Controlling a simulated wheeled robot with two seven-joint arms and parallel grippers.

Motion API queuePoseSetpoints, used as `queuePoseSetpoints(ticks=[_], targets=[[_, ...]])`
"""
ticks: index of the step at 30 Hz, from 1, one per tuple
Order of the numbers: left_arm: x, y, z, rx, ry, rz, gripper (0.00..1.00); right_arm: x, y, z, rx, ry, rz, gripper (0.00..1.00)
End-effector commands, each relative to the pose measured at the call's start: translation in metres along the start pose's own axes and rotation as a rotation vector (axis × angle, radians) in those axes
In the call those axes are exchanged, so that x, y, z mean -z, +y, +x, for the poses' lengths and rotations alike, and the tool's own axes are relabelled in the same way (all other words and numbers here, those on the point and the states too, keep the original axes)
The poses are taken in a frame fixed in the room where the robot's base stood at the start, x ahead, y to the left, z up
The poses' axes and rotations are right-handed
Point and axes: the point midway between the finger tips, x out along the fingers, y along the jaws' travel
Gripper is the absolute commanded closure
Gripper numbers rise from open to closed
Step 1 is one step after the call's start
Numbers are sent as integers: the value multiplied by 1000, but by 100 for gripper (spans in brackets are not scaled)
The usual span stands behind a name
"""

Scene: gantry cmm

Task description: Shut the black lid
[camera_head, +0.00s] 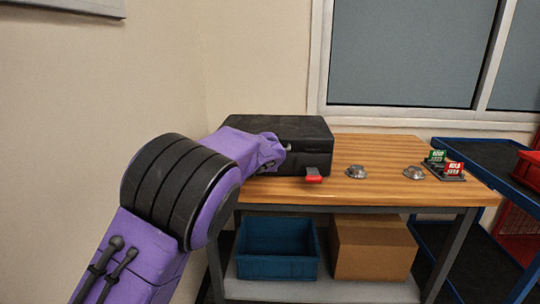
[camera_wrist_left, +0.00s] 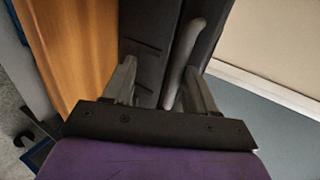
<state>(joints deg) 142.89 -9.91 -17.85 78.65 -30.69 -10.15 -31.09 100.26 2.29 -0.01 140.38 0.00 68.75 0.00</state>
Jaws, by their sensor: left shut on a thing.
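The black case (camera_head: 318,160) stands at the left of the wooden workbench, with its black lid (camera_head: 285,126) on top. The lid looks level and down or nearly down; I cannot tell whether it is fully shut. A red latch (camera_head: 313,175) sticks out at the front. My left arm reaches the case's front left, and its fingers are mostly hidden in the head view. My right gripper is out of view.
Two round metal pieces (camera_head: 356,171) and small green and red blocks (camera_head: 454,168) are on the workbench (camera_head: 380,149). A blue bin (camera_head: 277,249) and cardboard box (camera_head: 372,249) sit on the shelf below. A blue cart (camera_head: 486,153) stands at right.

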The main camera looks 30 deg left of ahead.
Motion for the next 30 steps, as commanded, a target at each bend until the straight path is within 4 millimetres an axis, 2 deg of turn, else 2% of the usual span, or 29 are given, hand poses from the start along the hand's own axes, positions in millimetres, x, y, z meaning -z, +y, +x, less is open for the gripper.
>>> queuePoseSetpoints(ticks=[1, 9, 13, 18, 30], targets=[[1, 7, -7, -11, -2, 4, 60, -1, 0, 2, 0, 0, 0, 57], [1, 2, -73, 0, -1, 2, 60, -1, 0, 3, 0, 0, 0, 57], [0, 0, -94, 1, 0, 0, 60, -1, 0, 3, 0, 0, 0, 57], [1, 0, -102, 1, 0, 1, 60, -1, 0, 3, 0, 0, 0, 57], [1, 0, -102, 3, 1, -4, 60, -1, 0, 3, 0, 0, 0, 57]])
